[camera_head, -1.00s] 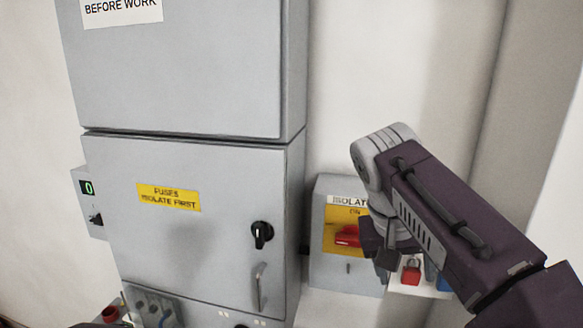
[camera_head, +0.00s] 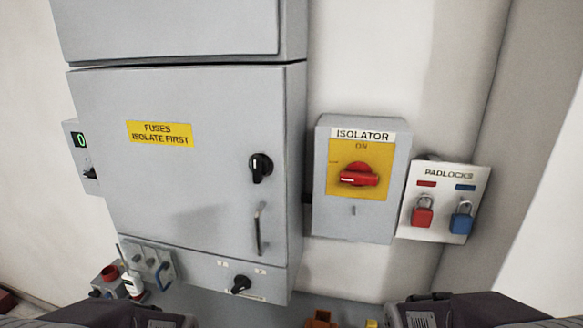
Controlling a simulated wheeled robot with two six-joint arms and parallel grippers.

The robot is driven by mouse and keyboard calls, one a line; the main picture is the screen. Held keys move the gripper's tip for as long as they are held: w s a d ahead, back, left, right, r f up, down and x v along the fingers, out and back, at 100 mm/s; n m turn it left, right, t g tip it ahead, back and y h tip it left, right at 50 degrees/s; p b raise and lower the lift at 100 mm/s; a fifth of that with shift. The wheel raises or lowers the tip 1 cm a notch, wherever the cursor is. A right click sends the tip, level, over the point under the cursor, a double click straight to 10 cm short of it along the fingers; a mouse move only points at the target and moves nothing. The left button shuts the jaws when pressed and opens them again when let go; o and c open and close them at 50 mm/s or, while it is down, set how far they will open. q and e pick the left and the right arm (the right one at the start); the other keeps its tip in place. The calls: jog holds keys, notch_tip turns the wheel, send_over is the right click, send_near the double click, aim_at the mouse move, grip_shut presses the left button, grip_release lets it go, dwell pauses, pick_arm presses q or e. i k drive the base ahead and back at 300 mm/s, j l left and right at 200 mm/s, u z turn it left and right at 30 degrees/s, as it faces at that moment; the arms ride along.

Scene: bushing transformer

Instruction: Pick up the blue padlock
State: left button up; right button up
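The blue padlock (camera_head: 461,222) hangs by its metal shackle on the white padlocks board (camera_head: 408,225), at the right of the head view. A red padlock (camera_head: 422,213) hangs just to its left on the same board. A blue label sits above the blue padlock and a red label above the red one. Parts of both my arms show at the bottom edge, one at the left and one right of centre. Neither gripper's fingers are visible, and nothing of mine touches the padlocks.
The grey isolator box (camera_head: 332,226) with a red rotary handle (camera_head: 358,175) is left of the board. A large grey fuse cabinet (camera_head: 190,190) fills the left. A lower surface along the bottom holds small red, orange and yellow items, partly cut off. A wall corner is at the right.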

aim_at(460, 223)
jog(key=l+u, duration=0.3)
jog(key=k+l+u, duration=0.15)
jog(key=l+u, duration=0.15)
jog(key=l, duration=0.2)
jog(key=k+l+u, duration=0.1)
jog(key=l+u, duration=0.2)
jog(key=k+l+u, duration=0.3)
jog(key=l, duration=0.15)
jog(key=i, duration=0.1)
